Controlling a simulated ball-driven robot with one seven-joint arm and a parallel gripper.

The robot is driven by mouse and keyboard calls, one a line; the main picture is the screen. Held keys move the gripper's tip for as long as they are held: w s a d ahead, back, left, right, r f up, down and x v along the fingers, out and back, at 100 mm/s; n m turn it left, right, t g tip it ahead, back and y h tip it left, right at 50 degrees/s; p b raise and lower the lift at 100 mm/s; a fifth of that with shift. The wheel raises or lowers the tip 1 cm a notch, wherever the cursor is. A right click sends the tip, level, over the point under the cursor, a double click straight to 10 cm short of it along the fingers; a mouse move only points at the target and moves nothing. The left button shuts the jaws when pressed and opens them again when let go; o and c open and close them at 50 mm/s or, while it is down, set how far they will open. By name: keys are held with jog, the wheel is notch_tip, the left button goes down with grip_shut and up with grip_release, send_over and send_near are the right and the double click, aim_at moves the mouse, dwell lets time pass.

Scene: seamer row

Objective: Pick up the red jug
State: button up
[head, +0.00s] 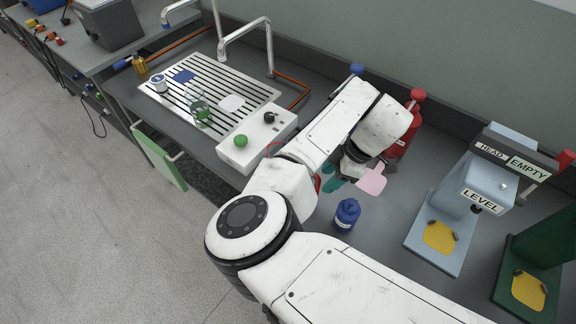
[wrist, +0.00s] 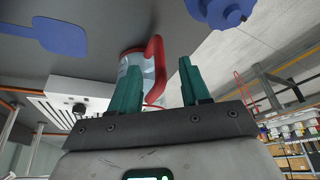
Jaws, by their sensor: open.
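The red jug (wrist: 155,58) shows in the wrist view as a red curved handle on a pale, see-through body, just beyond my fingers. In the head view my arm hides most of it; only small red bits (head: 318,184) that may belong to it show beside the arm. My gripper (head: 333,178) is low over the grey counter, its teal fingers partly hidden by my wrist. In the wrist view my gripper (wrist: 158,66) is open, with the handle seen between the fingers, nearer the left one. I cannot tell whether they touch.
A blue bottle (head: 347,214) stands close to the gripper on the near side. A pink flat piece (head: 371,181) is right of it. A red bottle (head: 402,128) stands behind my wrist. A white box with buttons (head: 257,139) is left; a blue-grey machine (head: 468,195) is right.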

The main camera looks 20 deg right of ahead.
jog(key=shift+p+x, duration=0.6)
jog(key=shift+x, duration=2.7)
jog(key=shift+w+a+r, duration=0.1)
jog(key=shift+a, duration=0.05)
jog(key=shift+c, duration=0.4)
grip_shut()
